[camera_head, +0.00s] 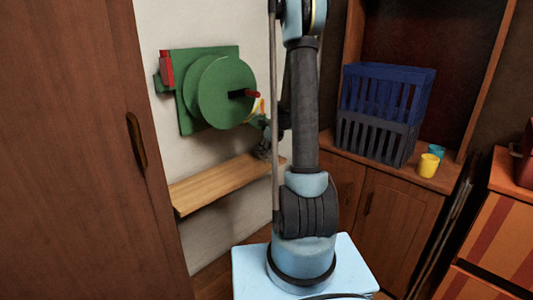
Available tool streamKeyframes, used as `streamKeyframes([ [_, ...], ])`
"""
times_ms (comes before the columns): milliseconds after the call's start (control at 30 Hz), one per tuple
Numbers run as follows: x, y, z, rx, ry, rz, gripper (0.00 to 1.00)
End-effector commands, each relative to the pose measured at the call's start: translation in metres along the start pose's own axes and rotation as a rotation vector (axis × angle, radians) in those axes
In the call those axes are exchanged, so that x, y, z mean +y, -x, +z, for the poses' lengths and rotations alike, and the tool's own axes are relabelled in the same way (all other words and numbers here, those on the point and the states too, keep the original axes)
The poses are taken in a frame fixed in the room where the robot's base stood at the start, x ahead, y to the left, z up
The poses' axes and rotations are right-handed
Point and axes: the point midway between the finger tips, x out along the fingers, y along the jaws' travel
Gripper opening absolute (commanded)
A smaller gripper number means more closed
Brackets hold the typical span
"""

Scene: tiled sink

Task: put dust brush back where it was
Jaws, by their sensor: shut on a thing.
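My gripper (260,122) is partly in view just left of my arm, in front of the wall and above the wooden shelf. It is shut on a small yellow and whitish thing (258,107), which I take to be the dust brush. Only a small part of it shows, close to the red handle of the green wheel. I cannot tell whether it touches the wheel or the wall. My arm hides what lies to its right.
A green wheel (217,92) on a green board is fixed to the wall. A wooden door (70,150) fills the left.

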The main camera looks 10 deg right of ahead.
Motion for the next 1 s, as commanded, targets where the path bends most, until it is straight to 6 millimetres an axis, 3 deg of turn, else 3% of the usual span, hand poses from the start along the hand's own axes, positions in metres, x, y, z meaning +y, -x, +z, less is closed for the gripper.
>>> streamKeyframes([
  [267, 0.000, -0.001, -0.001, 0.000, 0.001, 0.000, 0.13],
  [300, 0.000, -0.001, -0.001, 0.000, 0.001, 0.000, 0.50],
  [367, 0.000, -0.001, -0.001, 0.000, 0.001, 0.000, 0.63],
  [767, 0.001, 0.001, 0.000, 0.000, 0.001, 0.000, 0.63],
  [1000, 0.001, 0.022, 0.000, 0.000, 0.001, 0.000, 0.63],
])
